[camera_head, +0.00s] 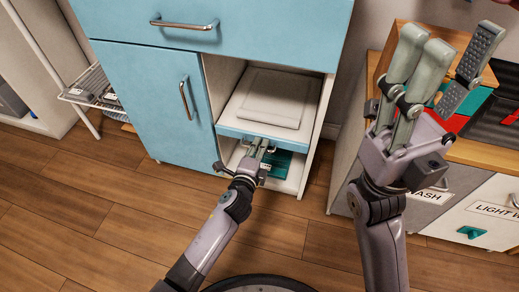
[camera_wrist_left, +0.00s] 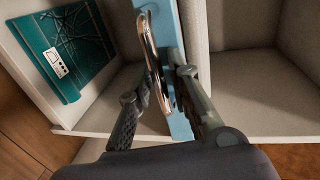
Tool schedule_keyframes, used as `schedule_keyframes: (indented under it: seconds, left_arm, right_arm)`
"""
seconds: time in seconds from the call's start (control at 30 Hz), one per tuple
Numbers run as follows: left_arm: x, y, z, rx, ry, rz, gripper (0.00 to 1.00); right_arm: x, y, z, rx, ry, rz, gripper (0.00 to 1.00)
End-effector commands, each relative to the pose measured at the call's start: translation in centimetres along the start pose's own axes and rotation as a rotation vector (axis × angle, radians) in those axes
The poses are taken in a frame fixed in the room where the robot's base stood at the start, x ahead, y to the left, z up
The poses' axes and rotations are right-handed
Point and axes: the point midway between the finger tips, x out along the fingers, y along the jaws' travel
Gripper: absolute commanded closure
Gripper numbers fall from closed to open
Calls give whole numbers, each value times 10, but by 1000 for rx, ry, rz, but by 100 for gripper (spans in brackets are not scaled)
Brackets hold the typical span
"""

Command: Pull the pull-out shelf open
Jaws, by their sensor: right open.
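The pull-out shelf (camera_head: 306,112) sits in the open bay of the blue cabinet, with a pale raised panel on top and a narrow blue front. Its front looks about level with the cabinet front. The shelf's metal handle (camera_wrist_left: 152,55) shows in the left wrist view, in front of the blue front edge. My left gripper (camera_head: 262,147) is at the handle, its fingers on both sides of it with a visible gap. I cannot tell whether either finger touches it. My right gripper (camera_head: 446,52) is open and empty, raised at the right.
A blue drawer (camera_head: 270,20) is above the shelf and a blue door (camera_head: 150,95) is left of it. A teal item (camera_wrist_left: 75,45) lies below the shelf. A laundry unit (camera_head: 480,205) stands at right, a rack (camera_head: 90,88) at left. The wooden floor in front is clear.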

Motion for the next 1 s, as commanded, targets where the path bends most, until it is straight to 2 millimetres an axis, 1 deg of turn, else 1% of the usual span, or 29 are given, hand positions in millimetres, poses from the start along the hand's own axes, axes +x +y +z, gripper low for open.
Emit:
schedule_keyframes:
  seconds: [0.13,0.4,1.0]
  left_arm:
    - [0,0,0,0,0,0,82]
    - [0,0,0,0,0,0,100]
    - [-1,1,0,0,0,1,100]
  right_arm:
    - [0,0,0,0,0,0,56]
    - [0,0,0,0,0,0,56]
    - [0,0,0,0,0,1,56]
